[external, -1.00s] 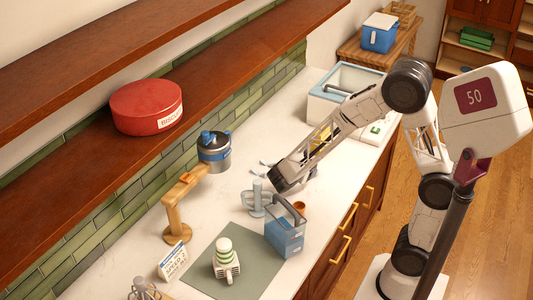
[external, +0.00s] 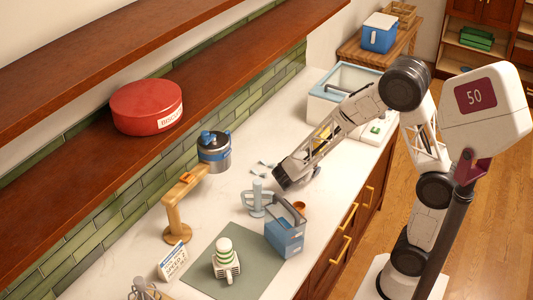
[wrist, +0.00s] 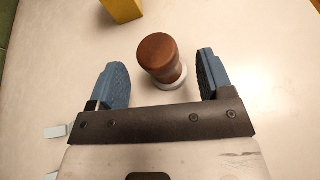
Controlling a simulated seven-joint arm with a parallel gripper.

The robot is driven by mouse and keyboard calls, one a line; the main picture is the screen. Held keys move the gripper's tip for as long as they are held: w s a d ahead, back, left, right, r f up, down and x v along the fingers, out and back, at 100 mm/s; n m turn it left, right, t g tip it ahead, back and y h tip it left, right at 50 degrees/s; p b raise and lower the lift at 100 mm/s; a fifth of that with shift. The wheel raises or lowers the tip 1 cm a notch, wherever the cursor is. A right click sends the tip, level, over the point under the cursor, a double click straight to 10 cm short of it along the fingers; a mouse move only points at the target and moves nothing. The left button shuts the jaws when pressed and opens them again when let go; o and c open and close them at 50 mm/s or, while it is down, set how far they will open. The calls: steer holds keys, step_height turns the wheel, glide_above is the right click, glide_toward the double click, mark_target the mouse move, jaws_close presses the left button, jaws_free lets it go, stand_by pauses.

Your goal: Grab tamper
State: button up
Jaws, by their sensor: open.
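The tamper (wrist: 158,55) has a brown wooden knob handle and a pale metal base. In the wrist view it stands upright on the counter, between and slightly beyond my fingers. My gripper (wrist: 162,72) is open, with one blue finger pad on each side of the tamper and a visible gap on both sides. I cannot tell the height of the pads against the handle. In the external view my gripper (external: 281,180) is low over the counter, and I cannot make out the tamper there; my arm seems to hide it.
A yellow block (wrist: 122,8) stands beyond the tamper at upper left. Pale blue pieces (wrist: 54,131) lie to the left. Counter around the tamper is clear.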

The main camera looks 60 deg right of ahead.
steer(key=shift+x, duration=1.75)
steer(key=c, duration=1.2)
steer(key=shift+r, duration=0.15)
steer(key=shift+r, duration=0.85)
steer(key=shift+s+a+r, duration=0.1)
steer(key=shift+r, duration=0.8)
steer(key=s+a, duration=0.1)
steer(key=s, duration=0.4)
steer(key=s+a+r, duration=0.1)
steer(key=s+a, duration=0.1)
steer(key=s, duration=0.2)
steer(key=s+a, duration=0.2)
steer(key=s, duration=0.3)
steer(key=shift+s+a+r, duration=0.15)
steer(key=shift+s+a, duration=0.05)
steer(key=shift+s, duration=0.15)
